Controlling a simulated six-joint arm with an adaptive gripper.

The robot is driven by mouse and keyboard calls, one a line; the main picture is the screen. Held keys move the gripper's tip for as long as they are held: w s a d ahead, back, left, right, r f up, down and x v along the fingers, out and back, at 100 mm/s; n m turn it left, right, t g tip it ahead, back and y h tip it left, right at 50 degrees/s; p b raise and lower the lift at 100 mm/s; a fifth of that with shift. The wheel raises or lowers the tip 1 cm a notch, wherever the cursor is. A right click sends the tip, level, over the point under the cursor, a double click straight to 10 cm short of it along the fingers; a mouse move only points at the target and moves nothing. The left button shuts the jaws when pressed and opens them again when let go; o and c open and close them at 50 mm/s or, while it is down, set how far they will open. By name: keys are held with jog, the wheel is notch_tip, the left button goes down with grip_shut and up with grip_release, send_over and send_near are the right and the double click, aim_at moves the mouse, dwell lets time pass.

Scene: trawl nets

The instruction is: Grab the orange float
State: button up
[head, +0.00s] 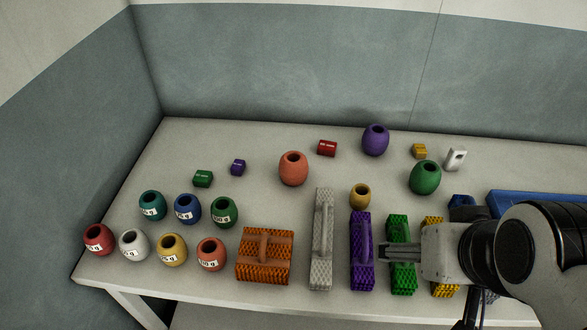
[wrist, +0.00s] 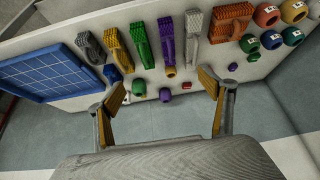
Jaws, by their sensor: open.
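An unlabelled orange, barrel-shaped float (head: 293,168) with a dark hole in its top stands upright mid-table in the head view. A smaller orange-red float (head: 211,254) with a white weight label stands in the front left group. My gripper (head: 384,251) is over the front right part of the table, by the purple and green ridged blocks, apart from the unlabelled orange float and to its right. In the wrist view my gripper (wrist: 160,76) has its fingers wide apart with nothing between the tips. The unlabelled orange float is not clear there, probably behind the right finger.
Handled ridged blocks, including orange (head: 264,256), grey (head: 321,240) and purple (head: 362,250), line the front. A yellow float (head: 360,195), purple float (head: 375,140) and red small piece (head: 327,148) are near the orange float. A blue tray (wrist: 50,74) lies at one end.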

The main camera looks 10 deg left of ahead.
jog(key=w+a+n+t+y, duration=0.15)
jog(key=w+a, duration=0.35)
jog(key=w, duration=0.8)
jog(key=t, duration=0.4)
send_over(293, 165)
jog(key=s+d, duration=0.4)
jog(key=d, duration=0.1)
notch_tip(293, 165, down, 10)
jog(key=shift+n+t, duration=0.35)
jog(key=shift+t, duration=0.5)
jog(key=w+a+f, duration=0.1)
jog(key=f, duration=0.2)
jog(key=w+a+f, duration=0.2)
jog(key=f, duration=0.1)
jog(key=w+a+f, duration=0.1)
jog(key=f, duration=0.3)
jog(key=shift+w+a, duration=0.25)
jog(key=shift+w+a+f, duration=0.15)
jog(key=shift+a+f, duration=0.1)
jog(key=shift+f, duration=0.3)
jog(key=shift+f, duration=0.15)
jog(key=shift+f, duration=1.65)
